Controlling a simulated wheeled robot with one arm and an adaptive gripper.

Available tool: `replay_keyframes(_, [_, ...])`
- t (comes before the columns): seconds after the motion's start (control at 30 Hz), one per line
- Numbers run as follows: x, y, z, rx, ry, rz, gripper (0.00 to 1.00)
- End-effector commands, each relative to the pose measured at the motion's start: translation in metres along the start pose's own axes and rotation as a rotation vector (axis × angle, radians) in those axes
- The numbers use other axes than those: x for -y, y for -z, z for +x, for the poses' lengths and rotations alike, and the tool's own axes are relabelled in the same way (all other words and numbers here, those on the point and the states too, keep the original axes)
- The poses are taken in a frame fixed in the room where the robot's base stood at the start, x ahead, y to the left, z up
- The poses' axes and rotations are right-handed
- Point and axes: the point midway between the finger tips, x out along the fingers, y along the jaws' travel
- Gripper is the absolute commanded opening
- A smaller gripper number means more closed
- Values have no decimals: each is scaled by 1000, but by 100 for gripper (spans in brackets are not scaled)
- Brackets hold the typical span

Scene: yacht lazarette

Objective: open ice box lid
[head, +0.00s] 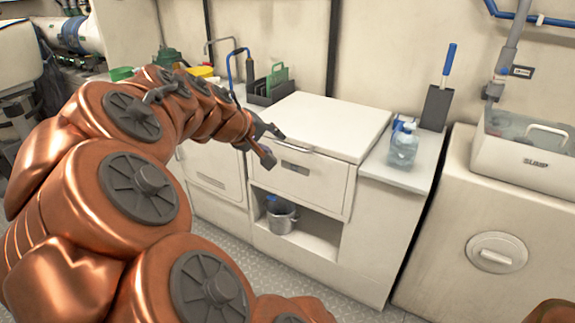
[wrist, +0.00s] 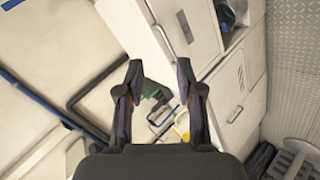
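The ice box lid (head: 325,125) is a flat white panel lying closed on top of the white cabinet (head: 372,235). A slim bar handle (head: 293,147) runs along its front edge. My gripper (head: 268,144) is at the left end of this front edge, close to the handle; whether it touches cannot be told. In the wrist view my gripper (wrist: 159,72) has its two fingers apart with nothing between them. The lid (wrist: 125,22) shows there beyond the fingertips, with the handle (wrist: 163,44) along its edge.
A clear bottle (head: 403,150) stands on the counter right of the lid. A dark rack (head: 270,88) with green boards is behind it on the left. A metal bucket (head: 281,216) sits in the open shelf below. A sump box (head: 525,150) is at the right.

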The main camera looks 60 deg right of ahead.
Motion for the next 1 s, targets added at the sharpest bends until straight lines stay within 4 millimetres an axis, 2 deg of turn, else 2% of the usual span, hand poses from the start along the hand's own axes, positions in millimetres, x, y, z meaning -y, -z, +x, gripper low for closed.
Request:
replay_keyframes(0.03, [6, 1, 25, -6, -51, -11, 37])
replay_keyframes(0.27, [4, 33, 90, -57, -248, -111, 37])
replay_keyframes(0.4, [16, 50, 134, -82, -343, -202, 37])
replay_keyframes(0.6, [40, 71, 189, -116, -427, -332, 37])
replay_keyframes(0.7, [50, 76, 208, -126, -446, -378, 37])
replay_keyframes(0.8, [56, 81, 218, -136, -456, -407, 37])
replay_keyframes(1.0, [56, 86, 227, -142, -461, -422, 37])
